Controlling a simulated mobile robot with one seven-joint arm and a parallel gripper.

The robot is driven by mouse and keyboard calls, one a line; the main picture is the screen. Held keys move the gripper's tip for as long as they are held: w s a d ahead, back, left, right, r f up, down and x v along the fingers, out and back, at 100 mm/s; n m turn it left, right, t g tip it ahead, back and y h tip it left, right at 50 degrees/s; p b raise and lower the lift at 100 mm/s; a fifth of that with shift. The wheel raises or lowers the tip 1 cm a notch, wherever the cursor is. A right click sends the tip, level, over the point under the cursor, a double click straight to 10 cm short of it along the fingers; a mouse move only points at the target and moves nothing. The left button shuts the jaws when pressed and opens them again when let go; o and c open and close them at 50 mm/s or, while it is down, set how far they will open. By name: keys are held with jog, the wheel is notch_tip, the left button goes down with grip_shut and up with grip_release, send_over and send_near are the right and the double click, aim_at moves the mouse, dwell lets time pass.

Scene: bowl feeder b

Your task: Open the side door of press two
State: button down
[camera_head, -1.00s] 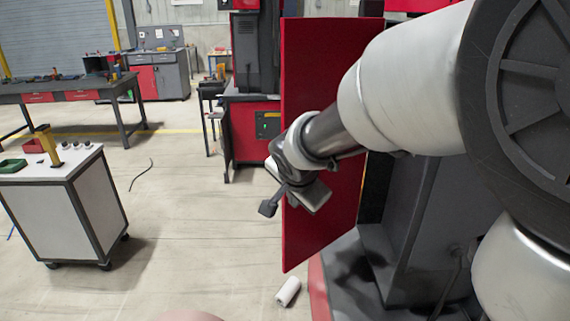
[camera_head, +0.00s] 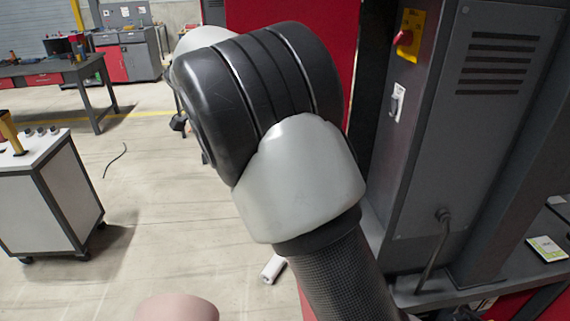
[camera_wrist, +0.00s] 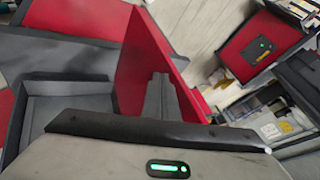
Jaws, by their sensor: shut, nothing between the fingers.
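The red door panel (camera_head: 338,40) of the press stands upright behind my arm in the head view and appears swung out from the dark grey press body (camera_head: 440,130). My arm covers its lower part and left side there. In the wrist view a red panel (camera_wrist: 138,65) rises just beyond my gripper (camera_wrist: 160,82), whose dark fingers are together and empty. The fingers overlap the panel's right part in that view; I cannot tell whether they touch it. In the head view my gripper is hidden behind my arm.
A white cart (camera_head: 40,195) stands at the left, with a workbench (camera_head: 50,75) behind it. A white cylinder (camera_head: 272,268) lies on the floor below my arm. A red and yellow switch (camera_head: 406,37) sits on the press body. Floor between cart and arm is mostly clear.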

jog(key=shift+w+a, duration=0.15)
jog(key=shift+w, duration=0.25)
jog(key=shift+s+r, duration=0.1)
jog(key=shift+r, duration=0.05)
